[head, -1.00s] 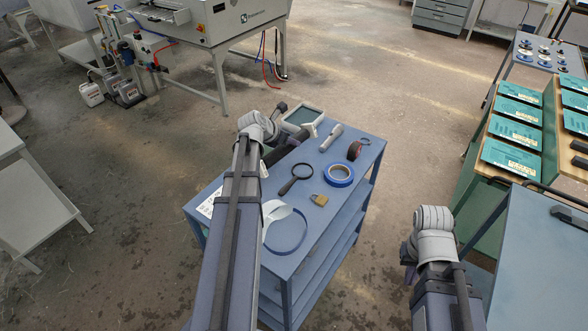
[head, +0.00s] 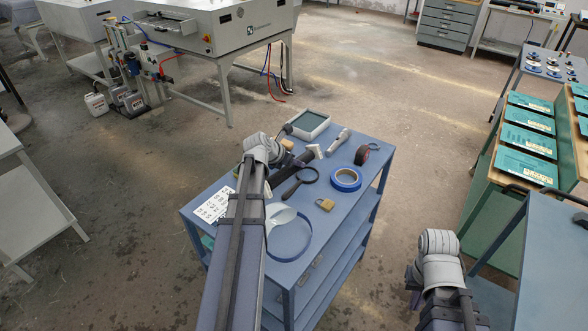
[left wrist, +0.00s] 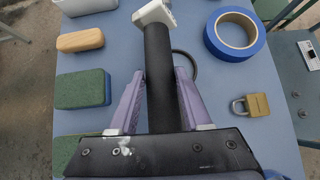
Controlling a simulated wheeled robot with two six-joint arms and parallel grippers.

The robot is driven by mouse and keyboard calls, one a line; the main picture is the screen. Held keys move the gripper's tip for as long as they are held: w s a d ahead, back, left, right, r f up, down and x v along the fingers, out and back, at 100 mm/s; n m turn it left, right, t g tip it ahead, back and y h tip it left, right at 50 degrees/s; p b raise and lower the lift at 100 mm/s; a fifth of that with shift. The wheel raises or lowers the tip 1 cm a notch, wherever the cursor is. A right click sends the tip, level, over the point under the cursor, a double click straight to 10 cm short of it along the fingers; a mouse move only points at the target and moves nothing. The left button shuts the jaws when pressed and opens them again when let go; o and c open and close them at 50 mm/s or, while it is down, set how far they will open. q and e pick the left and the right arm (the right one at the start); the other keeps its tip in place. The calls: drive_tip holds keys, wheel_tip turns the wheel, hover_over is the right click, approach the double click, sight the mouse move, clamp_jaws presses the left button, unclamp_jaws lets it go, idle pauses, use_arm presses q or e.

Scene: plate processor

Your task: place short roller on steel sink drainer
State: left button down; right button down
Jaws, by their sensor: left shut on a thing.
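My left gripper (left wrist: 158,78) is shut on a black cylindrical tool with a pale head, likely the short roller (left wrist: 160,50). In the head view the tool (head: 300,159) shows beyond my left wrist, over the blue cart's top; I cannot tell how high it is held. My left fingers are mostly hidden there by the arm. My right gripper (head: 413,284) hangs to the right of the cart, apart from it; its jaws are too small and dark to read. I cannot make out a steel sink drainer in either view.
The blue cart (head: 338,222) holds a blue tape roll (head: 346,180), padlock (head: 325,204), magnifier (head: 295,186), flashlight (head: 338,141) and grey tray (head: 308,125). Green blocks (left wrist: 82,89) lie beside the tool. A grey-white machine (head: 235,35) stands behind; open floor (head: 420,110) lies between.

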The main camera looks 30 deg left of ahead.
sight(280, 172)
use_arm(q)
drive_tip(key=shift+f, duration=0.55)
use_arm(e)
drive_tip(key=shift+f, duration=0.55)
use_arm(q)
drive_tip(key=shift+f, duration=0.1)
use_arm(e)
drive_tip(key=shift+f, duration=0.1)
use_arm(q)
drive_tip(key=shift+f+b, duration=0.15)
drive_tip(key=shift+b, duration=0.2)
drive_tip(key=shift+c, duration=1.7)
unclamp_jaws()
use_arm(e)
drive_tip(key=shift+f, duration=0.1)
use_arm(q)
drive_tip(key=shift+r+p, duration=0.4)
drive_tip(key=p+v, duration=0.7)
drive_tip(key=v, duration=0.3)
drive_tip(key=shift+s+r, duration=0.15)
drive_tip(key=shift+r, duration=0.05)
drive_tip(key=shift+s+a+r+p, duration=0.1)
drive_tip(key=shift+s+r+p, duration=0.35)
drive_tip(key=shift+s+p, duration=0.15)
use_arm(e)
wheel_tip(280, 172, up, 9)
